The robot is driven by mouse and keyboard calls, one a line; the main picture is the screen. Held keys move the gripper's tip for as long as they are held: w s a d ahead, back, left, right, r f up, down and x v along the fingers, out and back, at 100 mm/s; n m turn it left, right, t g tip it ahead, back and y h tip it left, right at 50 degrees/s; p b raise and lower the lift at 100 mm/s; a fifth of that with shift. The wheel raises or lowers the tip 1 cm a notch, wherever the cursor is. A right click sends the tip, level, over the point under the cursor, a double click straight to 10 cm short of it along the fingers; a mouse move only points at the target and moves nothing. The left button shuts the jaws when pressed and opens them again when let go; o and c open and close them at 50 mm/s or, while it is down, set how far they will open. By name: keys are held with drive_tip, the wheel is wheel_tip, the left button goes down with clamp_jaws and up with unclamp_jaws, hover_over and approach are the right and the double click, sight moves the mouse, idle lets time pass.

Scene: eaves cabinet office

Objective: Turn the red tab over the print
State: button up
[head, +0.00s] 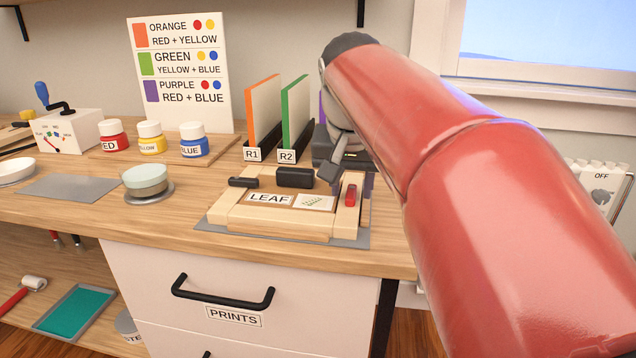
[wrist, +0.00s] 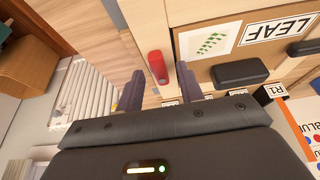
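The red tab (head: 351,194) sits on the right rail of a light wooden frame (head: 278,222) labelled LEAF. The print (head: 314,203), a small white card with a green leaf sprig, lies in the frame just left of the tab. In the wrist view the red tab (wrist: 157,67) is between the two spread fingertips of my gripper (wrist: 159,69), with gaps on both sides. The print (wrist: 207,42) shows beside it. My gripper is open and empty. In the head view my arm hides most of it.
The counter's front edge is close to the frame.

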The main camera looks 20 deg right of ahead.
drive_tip(key=shift+f, duration=0.1)
clamp_jaws()
idle(0.4)
drive_tip(key=m, duration=0.1)
drive_tip(key=m+p, duration=0.1)
drive_tip(key=m, duration=0.1)
drive_tip(key=m+g+h, duration=0.1)
drive_tip(key=shift+w+a+m+p, duration=0.3)
drive_tip(key=shift+w, duration=0.1)
drive_tip(key=m+g+p, duration=0.1)
drive_tip(key=m, duration=0.1)
drive_tip(key=m+g+h, duration=0.1)
drive_tip(key=m, duration=0.1)
drive_tip(key=shift+w+a+m+p, duration=0.15)
drive_tip(key=shift+w+m+p, duration=0.15)
drive_tip(key=shift+w+p, duration=0.1)
drive_tip(key=m+g, duration=0.1)
drive_tip(key=m, duration=0.1)
drive_tip(key=w+m, duration=0.1)
drive_tip(key=m, duration=0.1)
drive_tip(key=shift+m+g+p, duration=0.3)
drive_tip(key=shift+g+p, duration=0.05)
drive_tip(key=shift+g, duration=0.05)
drive_tip(key=shift+w+m+g+y, duration=0.15)
drive_tip(key=shift+m+g+y, duration=0.15)
drive_tip(key=shift+m, duration=0.75)
drive_tip(key=shift+w+m+g+y, duration=0.2)
drive_tip(key=shift+m+g, duration=0.2)
drive_tip(key=shift+m, duration=0.65)
drive_tip(key=shift+d, duration=0.2)
